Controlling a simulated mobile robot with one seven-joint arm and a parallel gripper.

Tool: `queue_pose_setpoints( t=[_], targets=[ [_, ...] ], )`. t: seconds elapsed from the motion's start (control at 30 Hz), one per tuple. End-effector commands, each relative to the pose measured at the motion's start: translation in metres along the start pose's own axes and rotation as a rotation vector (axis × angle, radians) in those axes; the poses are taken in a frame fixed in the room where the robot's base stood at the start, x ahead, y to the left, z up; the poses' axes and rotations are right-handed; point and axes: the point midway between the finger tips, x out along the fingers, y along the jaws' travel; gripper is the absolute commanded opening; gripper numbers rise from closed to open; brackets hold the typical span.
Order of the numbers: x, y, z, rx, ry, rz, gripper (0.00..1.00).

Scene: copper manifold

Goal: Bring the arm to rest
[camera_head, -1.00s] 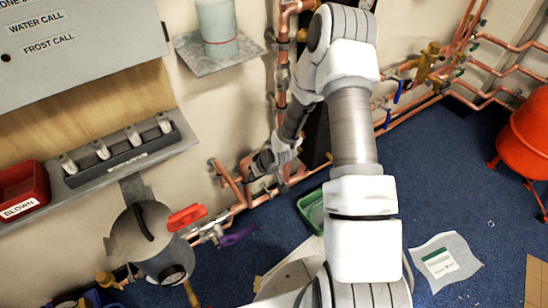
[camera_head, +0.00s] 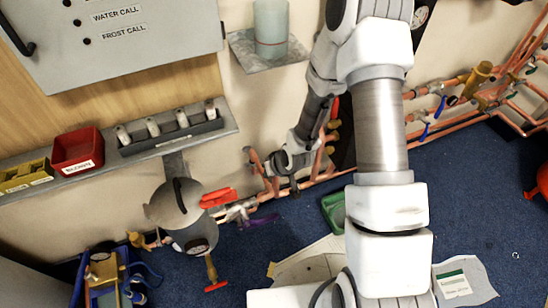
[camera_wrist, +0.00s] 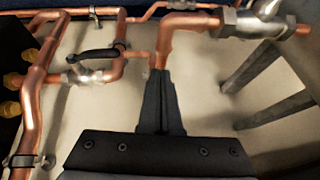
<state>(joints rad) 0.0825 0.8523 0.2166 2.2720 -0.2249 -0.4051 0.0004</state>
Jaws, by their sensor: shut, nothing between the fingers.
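My gripper (camera_wrist: 161,75) shows in the wrist view with its two dark fingers together and nothing between them. The fingertips overlap the lower end of a copper pipe bend (camera_wrist: 180,27) in the picture; I cannot tell whether they touch it. In the head view my arm rises on the right, bends at the top and reaches down to the left. Its wrist end is in front of the copper pipes (camera_head: 270,185) low on the wall. The fingers are too small to make out there.
A grey cylinder vessel (camera_head: 180,215) with a red-handled valve stands left of the wrist. Above are a shelf with a red bin (camera_head: 78,150) and a grey cabinet (camera_head: 130,40). A blue crate (camera_head: 105,280) and green tray (camera_head: 335,210) are on the floor.

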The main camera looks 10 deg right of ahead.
Motion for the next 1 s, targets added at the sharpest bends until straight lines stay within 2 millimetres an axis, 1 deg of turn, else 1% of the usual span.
queue_pose_setpoints(
  t=[0.3, 0.37, 0.47, 0.57, 0.8, 0.87, 1.0],
  targets=[
    [-0.003, -0.001, -0.001, 0.000, 0.001, 0.003, 0.00],
    [-0.007, 0.000, -0.004, -0.003, 0.001, 0.009, 0.00],
    [-0.020, 0.005, -0.014, -0.009, 0.002, 0.028, 0.00],
    [-0.042, 0.011, -0.027, -0.017, 0.001, 0.058, 0.00],
    [-0.104, 0.024, -0.054, -0.023, -0.004, 0.133, 0.00],
    [-0.119, 0.026, -0.059, -0.022, -0.005, 0.151, 0.00],
    [-0.157, 0.029, -0.068, -0.015, -0.007, 0.188, 0.00]
  ],
)
